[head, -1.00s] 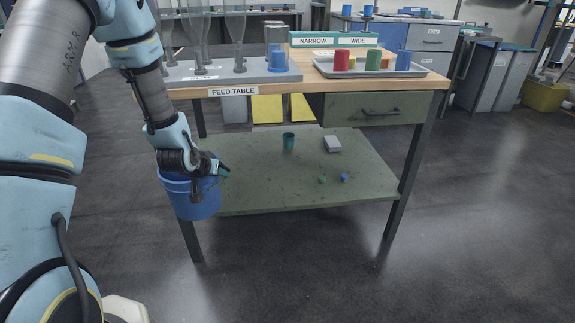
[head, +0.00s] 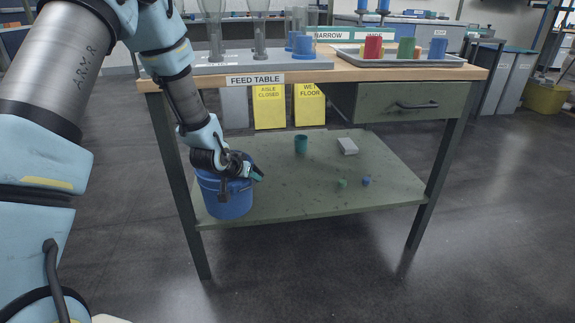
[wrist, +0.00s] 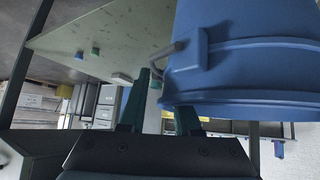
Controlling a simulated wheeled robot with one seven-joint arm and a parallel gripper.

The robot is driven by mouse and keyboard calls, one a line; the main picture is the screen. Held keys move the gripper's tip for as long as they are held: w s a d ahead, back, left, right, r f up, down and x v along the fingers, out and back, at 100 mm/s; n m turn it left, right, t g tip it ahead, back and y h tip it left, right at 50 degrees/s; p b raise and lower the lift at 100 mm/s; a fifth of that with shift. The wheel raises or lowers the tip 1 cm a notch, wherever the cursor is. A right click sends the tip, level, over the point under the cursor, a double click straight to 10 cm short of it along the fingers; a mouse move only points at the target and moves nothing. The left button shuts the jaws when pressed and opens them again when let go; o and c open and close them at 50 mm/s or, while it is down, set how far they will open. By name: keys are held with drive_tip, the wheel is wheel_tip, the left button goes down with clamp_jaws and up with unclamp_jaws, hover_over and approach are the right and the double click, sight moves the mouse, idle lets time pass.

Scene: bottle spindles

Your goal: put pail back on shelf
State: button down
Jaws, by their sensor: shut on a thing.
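The blue pail (head: 228,205) is upright at the left end of the green lower shelf (head: 320,195) of the feed table, just right of the front left leg. Its base shows above the shelf's front edge; I cannot tell whether it rests on the shelf or hangs slightly above it. My gripper (head: 256,173) is at the pail's upper right side, shut on it. In the wrist view the pail (wrist: 250,65) fills the upper right, with a handle lug on its side. The dark fingers (wrist: 166,98) are at its rim; the exact contact is partly hidden.
On the shelf are a teal cup (head: 301,145), a pale block (head: 347,146), and small green (head: 342,183) and blue (head: 367,180) pieces. The wooden tabletop (head: 300,73) and drawer (head: 410,103) are above. The front left leg (head: 182,190) stands close beside the pail.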

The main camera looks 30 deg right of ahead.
drive_tip(key=w+d+f+b, duration=0.3)
drive_tip(key=w+d, duration=0.7)
drive_tip(key=d, duration=0.4)
drive_tip(key=shift+d+b, duration=0.25)
drive_tip(key=shift+b, duration=0.1)
drive_tip(key=shift+f, duration=0.2)
drive_tip(key=shift+f, duration=0.3)
drive_tip(key=shift+f+b, duration=0.2)
drive_tip(key=shift+b, duration=0.1)
drive_tip(key=c, duration=0.6)
unclamp_jaws()
drive_tip(key=shift+s+a+f, duration=0.1)
